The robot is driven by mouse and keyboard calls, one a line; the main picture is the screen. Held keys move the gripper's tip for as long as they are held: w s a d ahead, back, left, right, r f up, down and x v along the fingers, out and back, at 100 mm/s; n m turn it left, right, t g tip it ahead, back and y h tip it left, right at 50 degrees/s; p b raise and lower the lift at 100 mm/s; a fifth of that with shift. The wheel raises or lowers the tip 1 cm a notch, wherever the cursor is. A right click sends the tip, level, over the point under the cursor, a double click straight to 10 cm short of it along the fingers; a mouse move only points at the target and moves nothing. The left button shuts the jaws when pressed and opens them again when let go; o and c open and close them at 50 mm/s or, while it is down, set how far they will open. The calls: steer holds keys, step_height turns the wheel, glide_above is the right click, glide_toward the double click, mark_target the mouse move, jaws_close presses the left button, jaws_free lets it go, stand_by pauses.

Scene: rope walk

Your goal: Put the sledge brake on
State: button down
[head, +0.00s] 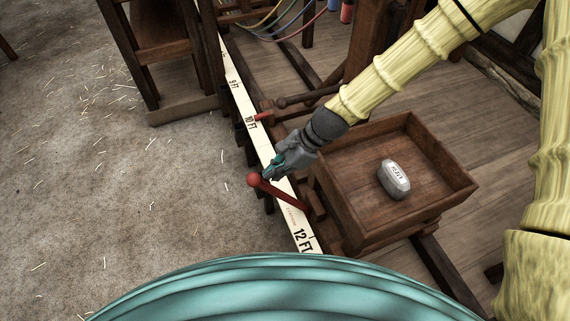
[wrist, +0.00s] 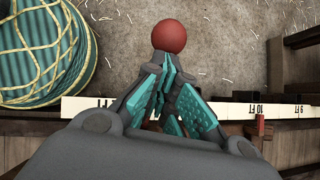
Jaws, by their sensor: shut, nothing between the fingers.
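The sledge (head: 345,215) is a brown wooden tray on runners, right of the white measuring board. A red lever with a round knob (head: 254,180), which looks like the brake, leans out over the board near the 12 FT mark. Its red shaft (head: 285,196) runs down toward the sledge. My gripper (head: 271,172) is shut and empty, right beside the knob. In the wrist view the red knob (wrist: 169,36) lies just beyond my closed teal fingertips (wrist: 168,75). I cannot tell whether they touch it. The lever's lower end is partly hidden.
A grey weight (head: 394,179) lies in the tray. The white board (head: 235,80) carries foot marks, with a small red pointer (head: 263,117) near 10 FT. A wooden frame (head: 165,60) stands at the back left. The straw-strewn floor (head: 110,200) on the left is clear.

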steer(key=shift+s+a+f, duration=0.25)
steer(key=shift+a, duration=0.35)
steer(key=shift+s+a+f, duration=0.1)
steer(key=shift+s+a, duration=0.1)
steer(key=shift+s, duration=0.25)
steer(key=shift+w+d+r+p, duration=0.25)
steer(key=shift+d+r+p, duration=0.3)
steer(key=shift+p, duration=0.4)
steer(key=p+v, duration=0.2)
steer(key=v, duration=1)
steer(key=shift+w+d, duration=0.2)
steer(key=shift+d, duration=0.1)
steer(key=shift+a, duration=0.1)
